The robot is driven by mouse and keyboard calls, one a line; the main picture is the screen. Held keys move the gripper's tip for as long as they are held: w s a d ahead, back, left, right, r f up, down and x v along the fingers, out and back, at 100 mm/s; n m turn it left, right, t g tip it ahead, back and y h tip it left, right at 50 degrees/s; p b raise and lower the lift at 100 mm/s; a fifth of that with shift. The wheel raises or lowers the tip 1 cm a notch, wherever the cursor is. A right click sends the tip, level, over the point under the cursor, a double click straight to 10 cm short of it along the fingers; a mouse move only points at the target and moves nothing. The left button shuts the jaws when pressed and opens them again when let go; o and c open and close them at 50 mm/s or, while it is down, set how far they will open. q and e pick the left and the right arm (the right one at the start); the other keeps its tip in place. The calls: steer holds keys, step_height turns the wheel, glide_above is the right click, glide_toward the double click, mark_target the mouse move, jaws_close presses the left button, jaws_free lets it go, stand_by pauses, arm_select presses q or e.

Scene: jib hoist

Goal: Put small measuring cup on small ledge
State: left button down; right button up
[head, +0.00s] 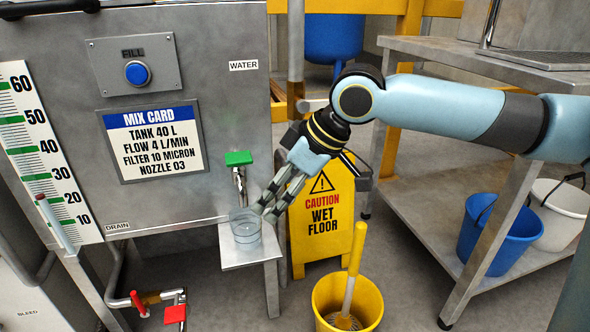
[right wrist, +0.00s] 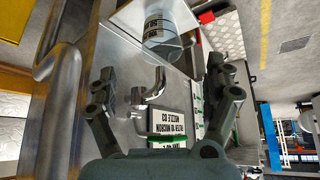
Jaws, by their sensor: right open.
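The small measuring cup (head: 245,229) is clear, with a faint bluish tint. It stands upright on the small grey ledge (head: 269,250) below the green-handled tap. My right gripper (head: 265,212) is open and empty, with its fingers pointing down-left at the cup's upper right side. In the head view I cannot tell whether a fingertip touches the cup. In the right wrist view the cup (right wrist: 168,32), with dark markings, lies beyond the open fingers (right wrist: 158,85), not between them. My left gripper is not in view.
The green-handled tap (head: 239,160) hangs just above the cup from the grey tank (head: 215,60). A yellow wet-floor sign (head: 322,225) stands right behind the gripper. A yellow bucket (head: 330,310) with a handled tool is in front. A metal table (head: 430,215) is at right.

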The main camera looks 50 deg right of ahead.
steer(key=s+a+f+m+g+h, duration=0.1)
steer(key=s+a+f+m+g, duration=0.1)
steer(key=s+f, duration=0.9)
steer(key=s+a+f+m+g+h, duration=0.2)
steer(key=s+a+f+g, duration=0.1)
steer(key=s+f, duration=0.8)
steer(key=s, duration=0.3)
steer(key=shift+a+f+h, duration=0.15)
steer(key=shift+a+h, duration=0.15)
